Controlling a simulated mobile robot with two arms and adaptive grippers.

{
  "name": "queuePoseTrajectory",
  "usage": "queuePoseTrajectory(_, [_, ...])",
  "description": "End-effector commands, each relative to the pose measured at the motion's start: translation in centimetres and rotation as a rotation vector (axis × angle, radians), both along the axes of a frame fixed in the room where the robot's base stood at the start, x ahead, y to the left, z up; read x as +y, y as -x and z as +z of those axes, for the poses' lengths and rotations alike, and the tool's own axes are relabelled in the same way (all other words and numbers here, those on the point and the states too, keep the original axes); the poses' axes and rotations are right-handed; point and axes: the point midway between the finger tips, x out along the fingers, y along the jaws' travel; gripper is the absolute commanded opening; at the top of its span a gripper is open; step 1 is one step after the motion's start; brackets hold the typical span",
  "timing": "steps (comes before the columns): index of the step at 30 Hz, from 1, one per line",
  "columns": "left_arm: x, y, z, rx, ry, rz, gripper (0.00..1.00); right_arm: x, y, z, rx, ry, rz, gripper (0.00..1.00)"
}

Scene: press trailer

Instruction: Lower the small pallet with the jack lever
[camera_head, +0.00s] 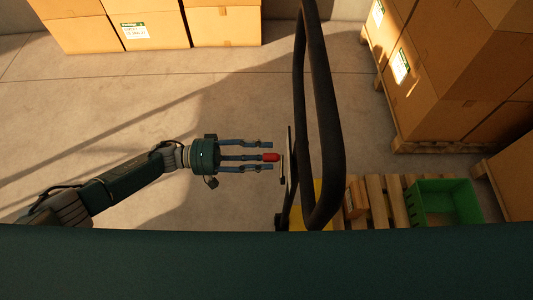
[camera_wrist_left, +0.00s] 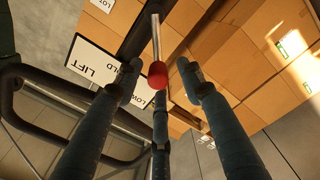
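The jack lever is a thin metal rod (camera_wrist_left: 155,38) with a red knob (camera_head: 271,157); the knob also shows in the wrist view (camera_wrist_left: 158,75). My left gripper (camera_head: 267,156) is open, its fingers spread around the knob from the left; I cannot tell whether any finger touches it. Beside the lever, a sign plate (camera_wrist_left: 104,76) reads LIFT, HOLD and a partly hidden word beginning LOW. The jack's black looped handle (camera_head: 325,120) rises right of the lever. The small wooden pallet (camera_head: 397,204) lies beyond, its near part hidden. My right gripper is not in view.
A green crate (camera_head: 445,203) and a small brown block (camera_head: 355,198) sit on the pallet. A yellow part (camera_head: 318,215) shows at the jack's base. Stacked cartons stand at back left (camera_head: 150,30) and right (camera_head: 450,70). Floor around my left arm is clear.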

Motion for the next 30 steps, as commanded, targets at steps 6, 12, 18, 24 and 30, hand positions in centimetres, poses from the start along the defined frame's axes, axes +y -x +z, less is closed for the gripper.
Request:
queuePoseTrajectory(6, [4.7,-0.2,-0.1,0.000,-0.003,0.005,0.39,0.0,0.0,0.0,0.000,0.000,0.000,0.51])
queuePoseTrajectory(12, [8.5,-0.3,0.0,-0.001,-0.001,0.005,0.39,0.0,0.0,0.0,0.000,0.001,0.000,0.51])
queuePoseTrajectory(18, [10.5,-0.3,0.0,-0.001,0.002,0.004,0.39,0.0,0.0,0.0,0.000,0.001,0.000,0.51])
queuePoseTrajectory(24, [10.8,-0.2,0.0,-0.001,0.002,0.002,0.39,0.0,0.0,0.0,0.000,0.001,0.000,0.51])
queuePoseTrajectory(30, [10.8,-0.2,0.0,-0.001,0.002,0.002,0.39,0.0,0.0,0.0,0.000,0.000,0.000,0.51])
